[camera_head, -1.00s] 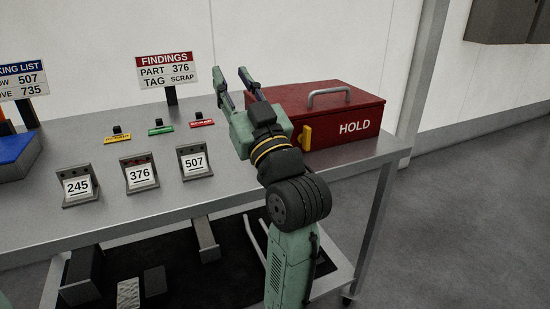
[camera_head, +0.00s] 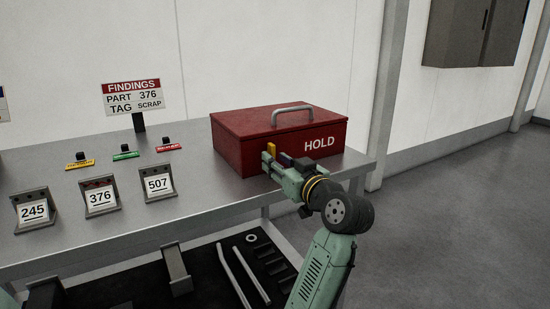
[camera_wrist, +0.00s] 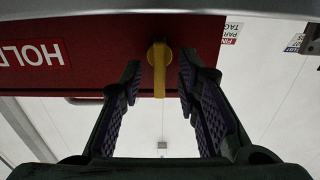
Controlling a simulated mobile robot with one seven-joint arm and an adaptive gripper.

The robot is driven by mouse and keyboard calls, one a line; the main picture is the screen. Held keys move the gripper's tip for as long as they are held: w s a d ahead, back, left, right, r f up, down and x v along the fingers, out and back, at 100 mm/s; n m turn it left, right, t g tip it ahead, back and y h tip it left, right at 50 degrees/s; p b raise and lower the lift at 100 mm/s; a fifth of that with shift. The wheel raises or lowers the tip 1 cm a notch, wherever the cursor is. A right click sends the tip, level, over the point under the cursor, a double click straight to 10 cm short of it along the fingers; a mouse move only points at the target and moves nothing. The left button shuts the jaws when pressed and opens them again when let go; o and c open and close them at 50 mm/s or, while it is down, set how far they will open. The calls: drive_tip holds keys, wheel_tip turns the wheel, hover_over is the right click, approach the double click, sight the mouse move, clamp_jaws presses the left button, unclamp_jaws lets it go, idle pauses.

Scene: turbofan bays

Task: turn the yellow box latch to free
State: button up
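The red box (camera_head: 240,150) marked HOLD stands closed at the right end of the metal table. Its yellow latch (camera_head: 271,149) is on the front face, left of the HOLD lettering, and is partly hidden by my gripper. My gripper (camera_head: 276,160) is in front of the box, pointing at the latch. In the wrist view the latch (camera_wrist: 159,68) is a yellow bar on a round pivot, lined up straight between the fingertips. My gripper (camera_wrist: 160,80) is open there, with a finger on each side and visible gaps to the latch.
The table (camera_head: 205,200) also holds tilted number stands such as 376 (camera_head: 101,197), a row of coloured tags (camera_head: 125,153) and a FINDINGS sign (camera_head: 132,98). A grey handle (camera_head: 292,112) rises from the box lid. Bare table lies left of the box.

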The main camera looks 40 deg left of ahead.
drive_tip(key=shift+x, duration=0.8)
drive_tip(key=shift+c, duration=0.4)
clamp_jaws()
